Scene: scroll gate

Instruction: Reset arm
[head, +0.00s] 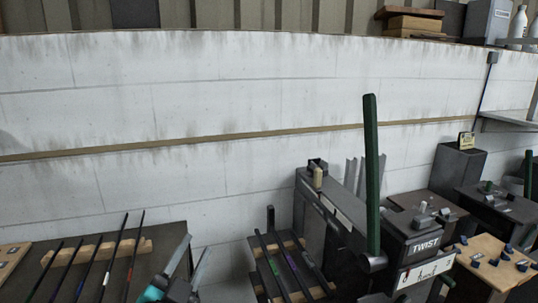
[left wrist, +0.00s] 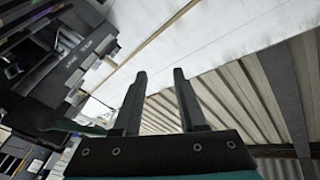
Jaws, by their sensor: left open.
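My left gripper (head: 196,252) shows at the lower edge of the head view, left of the middle, with teal on its body. Its two grey fingers point up and are apart, with nothing between them. In the left wrist view the same open gripper (left wrist: 160,74) has its fingers spread and empty, against the white wall and ribbed cladding. My right gripper is not in view.
A tall green lever (head: 372,170) stands almost upright beside a dark box marked TWIST (head: 425,243). Racks of thin rods stand on a dark table (head: 188,231) and right of my gripper. A white block wall (head: 200,110) closes the back.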

